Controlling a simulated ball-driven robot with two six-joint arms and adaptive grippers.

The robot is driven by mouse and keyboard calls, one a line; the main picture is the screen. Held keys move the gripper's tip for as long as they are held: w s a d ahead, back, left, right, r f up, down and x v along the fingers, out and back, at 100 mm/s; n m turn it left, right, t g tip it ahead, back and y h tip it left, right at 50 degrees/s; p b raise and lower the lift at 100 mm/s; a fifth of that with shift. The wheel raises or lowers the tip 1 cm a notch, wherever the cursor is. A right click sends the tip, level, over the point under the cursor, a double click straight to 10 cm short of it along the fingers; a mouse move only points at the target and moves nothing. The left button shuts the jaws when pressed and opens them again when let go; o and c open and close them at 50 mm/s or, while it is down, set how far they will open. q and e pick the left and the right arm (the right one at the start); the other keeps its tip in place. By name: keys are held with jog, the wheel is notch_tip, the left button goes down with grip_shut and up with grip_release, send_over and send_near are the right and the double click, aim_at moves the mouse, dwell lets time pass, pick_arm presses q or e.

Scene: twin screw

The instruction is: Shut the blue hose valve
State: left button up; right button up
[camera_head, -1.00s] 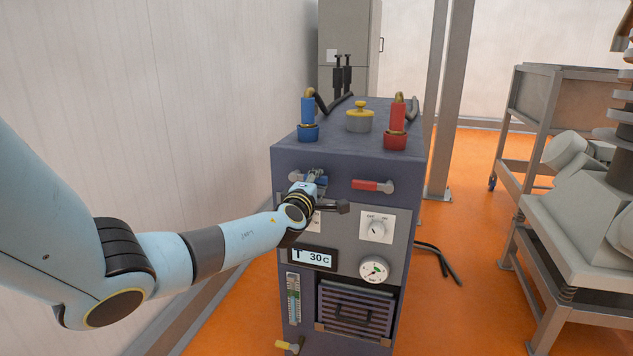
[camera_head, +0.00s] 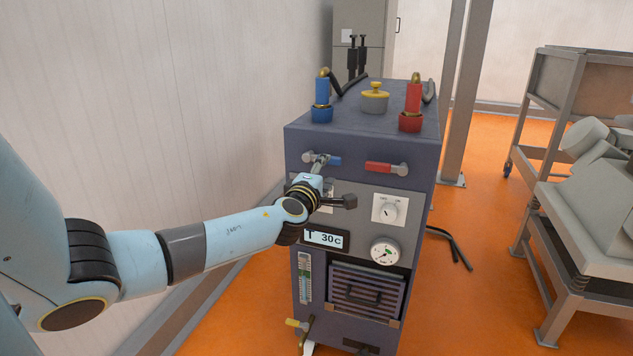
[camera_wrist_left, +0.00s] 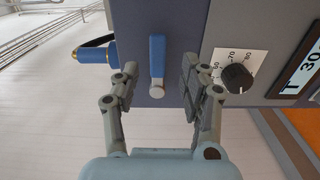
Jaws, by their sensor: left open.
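The blue hose valve's lever (camera_head: 334,160) lies horizontal on the upper front of the dark blue machine (camera_head: 350,142). In the left wrist view the blue lever (camera_wrist_left: 157,58) and its grey pivot end stand between my fingers, with a gap on each side. My left gripper (camera_head: 319,164) is open in front of the valve, and its fingers also show in the wrist view (camera_wrist_left: 158,76). My gripper and wrist hide part of the panel below the valve. My right gripper is out of view.
A red valve lever (camera_head: 385,168) sits to the right of the blue one. Below are a dial (camera_head: 390,211), a display (camera_head: 325,238) and a gauge (camera_head: 385,252). Blue (camera_head: 322,95) and red (camera_head: 412,103) hose fittings stand on top. A white wall (camera_head: 190,80) rises at left.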

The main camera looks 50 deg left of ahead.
pick_arm(q)
jog(key=v, duration=0.6)
jog(key=shift+s+d, duration=0.25)
